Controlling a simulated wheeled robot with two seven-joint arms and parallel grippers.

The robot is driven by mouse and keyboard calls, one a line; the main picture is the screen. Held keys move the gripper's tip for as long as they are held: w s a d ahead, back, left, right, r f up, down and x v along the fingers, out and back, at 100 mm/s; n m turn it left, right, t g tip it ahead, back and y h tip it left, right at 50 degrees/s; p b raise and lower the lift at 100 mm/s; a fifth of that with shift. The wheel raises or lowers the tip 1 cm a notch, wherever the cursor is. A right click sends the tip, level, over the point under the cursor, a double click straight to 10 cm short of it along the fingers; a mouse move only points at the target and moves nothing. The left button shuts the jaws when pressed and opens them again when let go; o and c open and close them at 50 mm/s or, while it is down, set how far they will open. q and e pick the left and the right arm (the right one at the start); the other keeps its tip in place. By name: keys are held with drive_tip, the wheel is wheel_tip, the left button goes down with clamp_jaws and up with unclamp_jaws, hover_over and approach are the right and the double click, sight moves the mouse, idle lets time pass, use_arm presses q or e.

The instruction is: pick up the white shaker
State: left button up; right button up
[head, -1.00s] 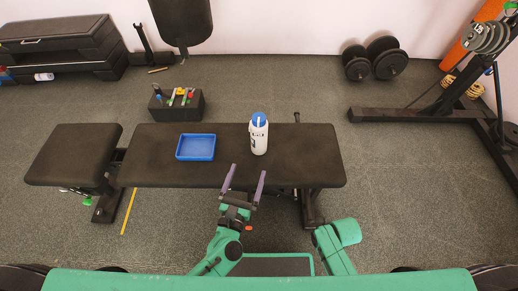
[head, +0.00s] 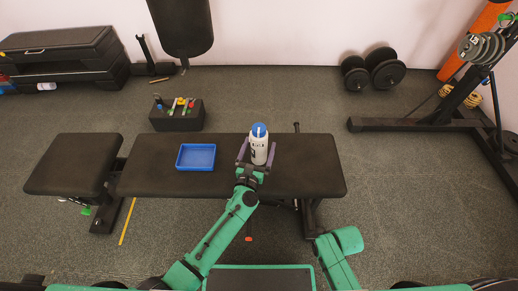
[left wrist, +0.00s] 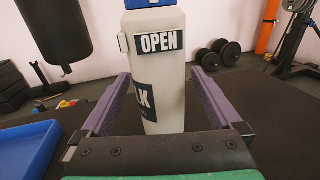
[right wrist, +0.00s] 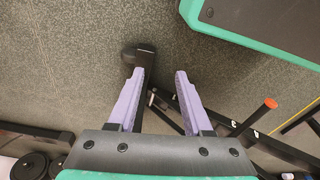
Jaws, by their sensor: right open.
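The white shaker (head: 259,151) with a blue lid stands upright on the black bench (head: 310,170). In the left wrist view the shaker (left wrist: 157,75) fills the middle, with black labels, one reading "OPEN". My left gripper (head: 256,153) is at the shaker from the front, with one purple finger on each side of it. In the left wrist view its fingers (left wrist: 161,80) are spread, with gaps to the shaker along most of their length. My right gripper (right wrist: 156,73) is open and empty, over the floor in the right wrist view.
A blue tray (head: 196,157) lies on the bench left of the shaker. A black block (head: 178,117) with colourful items stands on the floor behind the bench. Dumbbells (head: 385,68) and a weight rack (head: 430,124) are at the back right. The bench right of the shaker is clear.

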use_arm(q)
clamp_jaws()
use_arm(e)
drive_tip(key=shift+s+f, duration=0.2)
drive_tip(key=shift+s, duration=0.1)
use_arm(q)
drive_tip(key=shift+r, duration=0.2)
